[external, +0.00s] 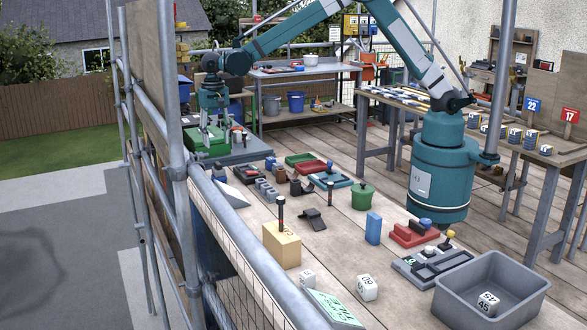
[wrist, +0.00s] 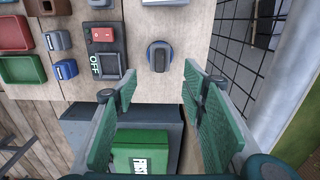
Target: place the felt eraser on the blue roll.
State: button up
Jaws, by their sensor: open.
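My gripper (wrist: 160,80) is open, its two green pads apart with nothing between them. In the external view it hangs at the far left end of the bench, above a green box (external: 203,147). A round blue item with a dark bar across it (wrist: 160,56) lies on the wood just beyond the fingertips; I cannot tell whether it is the blue roll. Small blue-and-grey blocks (wrist: 65,69) lie to its left; one may be the felt eraser, but I cannot tell for sure.
A red-and-black OFF switch box (wrist: 105,45) sits left of the fingertips. Red and green trays (external: 311,167) stand on the bench. The green box (wrist: 140,158) lies below the fingers in the wrist view. Scaffold mesh (wrist: 232,40) borders the right. A grey bin (external: 510,268) stands at the near end.

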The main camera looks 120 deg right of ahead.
jog(key=shift+a+r, duration=0.1)
dwell(0.3)
jog(key=s+a+r+n+t, duration=0.3)
jog(key=s+a+r+n, duration=0.5)
jog(key=s+a+r, duration=1.25)
jog(key=s+a+f+n+t, duration=0.1)
jog(key=s+a+n, duration=0.4)
jog(key=s, duration=0.9)
jog(key=s+a+f+n+t, duration=0.1)
jog(key=s+a+n+t, duration=0.2)
jog(key=s, duration=1)
jog(key=a+n, duration=0.2)
jog(key=a, duration=0.3)
jog(key=shift+s+a, duration=0.15)
jog(key=shift+s, duration=0.2)
notch_tip(320, 180, down, 4)
jog(key=b, duration=0.4)
jog(key=shift+f, duration=0.2)
